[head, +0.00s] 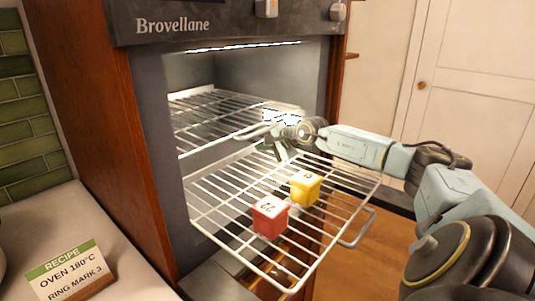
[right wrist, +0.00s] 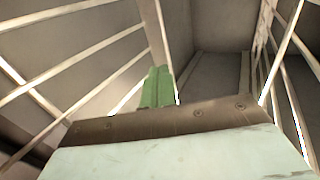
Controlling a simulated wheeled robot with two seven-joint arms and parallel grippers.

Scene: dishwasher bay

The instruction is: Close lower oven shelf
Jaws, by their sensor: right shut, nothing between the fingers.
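The lower oven shelf (head: 230,245) is a wire rack pulled far out of the oven, with a loop handle (head: 358,228) at its front right. A red block (head: 270,217) and a yellow block (head: 305,188) with dark marks sit on it. My right gripper (head: 283,153) is at the oven opening, above the rear part of the lower shelf and near the upper shelf's front. Its green fingers (right wrist: 157,87) are together and empty in the right wrist view, with rack wires on both sides. I cannot tell whether it touches a shelf. My left gripper is out of view.
The upper shelf (head: 215,125) is inside the oven (head: 145,80). A counter with a recipe card (head: 68,270) is at the left. A white cupboard door (head: 480,80) stands at the right. My right arm crosses over the lower shelf's right side.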

